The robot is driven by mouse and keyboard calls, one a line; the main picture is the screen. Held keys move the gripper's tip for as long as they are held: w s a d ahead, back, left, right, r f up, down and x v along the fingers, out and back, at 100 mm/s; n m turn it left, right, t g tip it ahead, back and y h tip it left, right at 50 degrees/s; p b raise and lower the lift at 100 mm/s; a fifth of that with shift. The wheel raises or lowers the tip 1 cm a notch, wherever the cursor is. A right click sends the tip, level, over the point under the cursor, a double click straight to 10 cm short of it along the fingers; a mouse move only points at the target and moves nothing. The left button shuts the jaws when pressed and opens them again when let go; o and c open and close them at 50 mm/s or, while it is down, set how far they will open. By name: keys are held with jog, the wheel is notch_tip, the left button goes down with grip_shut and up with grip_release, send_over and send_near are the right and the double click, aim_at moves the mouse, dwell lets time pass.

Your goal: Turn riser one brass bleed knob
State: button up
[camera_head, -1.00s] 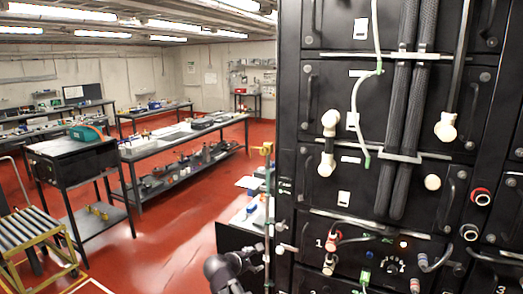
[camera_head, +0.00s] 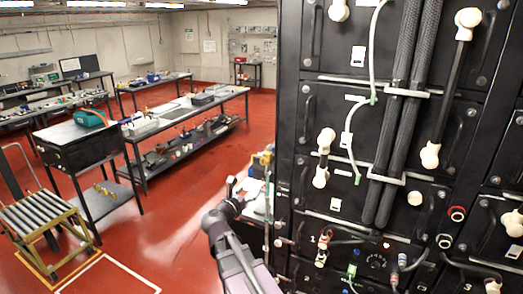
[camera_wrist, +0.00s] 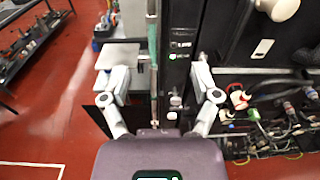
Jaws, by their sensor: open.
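A thin vertical pipe (camera_head: 267,205) runs along the left edge of the black rack, with a yellowish fitting (camera_head: 262,160) near its top. I cannot tell whether this fitting is the brass bleed knob. My gripper (camera_head: 237,193) is just left of the pipe, at the end of my raised arm. In the wrist view my gripper (camera_wrist: 161,80) is open, its fingers spread wide. The pipe, partly green, shows between them (camera_wrist: 154,75), apparently apart from both. Small pale knobs (camera_wrist: 175,100) sit on the dark panel to its right. No brass knob is clearly visible there.
The black rack (camera_head: 345,115) fills the right side, with handles, braided hoses, cables and pale connectors. A small bench with white items stands behind my gripper. Workbenches (camera_head: 190,115) and a yellow roller cart (camera_head: 50,215) stand to the left. Red floor between is clear.

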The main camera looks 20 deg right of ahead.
jog(key=n+p, duration=0.2)
send_near(263, 163)
jog(key=v, duration=0.3)
jog(key=shift+s+f+t, duration=0.25)
jog(key=shift+s+t, duration=0.05)
jog(key=shift+t, duration=0.1)
jog(key=x, duration=1.3)
jog(key=shift+w+d+r, duration=0.1)
jog(key=shift+w+d, duration=0.15)
jog(key=shift+d, duration=0.05)
